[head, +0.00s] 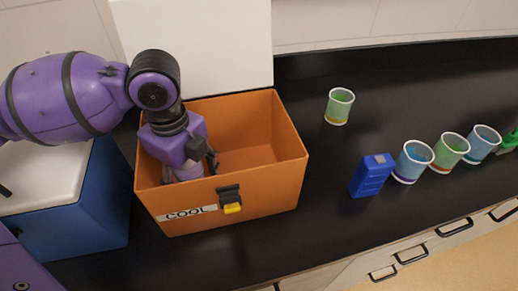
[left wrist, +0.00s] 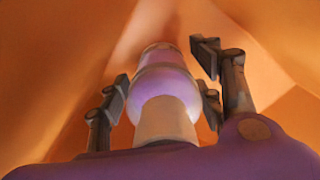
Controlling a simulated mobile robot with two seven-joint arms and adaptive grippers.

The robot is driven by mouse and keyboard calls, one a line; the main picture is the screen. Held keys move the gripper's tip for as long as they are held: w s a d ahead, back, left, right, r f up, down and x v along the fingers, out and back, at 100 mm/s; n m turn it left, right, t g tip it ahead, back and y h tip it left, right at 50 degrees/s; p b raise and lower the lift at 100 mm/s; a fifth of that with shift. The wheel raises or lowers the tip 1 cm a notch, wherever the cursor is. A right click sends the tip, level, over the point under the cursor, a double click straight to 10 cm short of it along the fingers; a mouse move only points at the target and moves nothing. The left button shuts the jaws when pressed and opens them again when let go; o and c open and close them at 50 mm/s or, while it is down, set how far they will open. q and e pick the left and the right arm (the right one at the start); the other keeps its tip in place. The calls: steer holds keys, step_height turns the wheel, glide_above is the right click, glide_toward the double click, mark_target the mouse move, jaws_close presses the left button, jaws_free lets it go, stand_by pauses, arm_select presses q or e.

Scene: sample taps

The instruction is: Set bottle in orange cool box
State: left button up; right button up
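The orange cool box (head: 170,210) stands open on the black counter, with a COOL label and a yellow latch on its front. My left gripper (head: 195,160) reaches down inside it, near its left side. A white and purple bottle (head: 188,173) is between its dark fingers. The left wrist view shows the bottle (left wrist: 165,85) between the fingers of the left gripper (left wrist: 165,100), close to the pads on both sides. Whether they press on it is unclear. The bottle's base and its contact with the box floor are hidden. My right gripper is not in view.
A blue cool box (head: 95,205) with a white lid is at left. A green cup (head: 340,106) stands right of the orange box. A blue block-like container (head: 371,176) and several cups (head: 412,161) line the right. The counter between is clear.

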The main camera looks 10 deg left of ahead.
arm_select(q)
steer(key=shift+r, duration=0.2)
step_height(320, 180, up, 11)
steer(key=shift+f+p, duration=0.1)
steer(key=shift+p, duration=0.75)
steer(key=shift+r, duration=0.5)
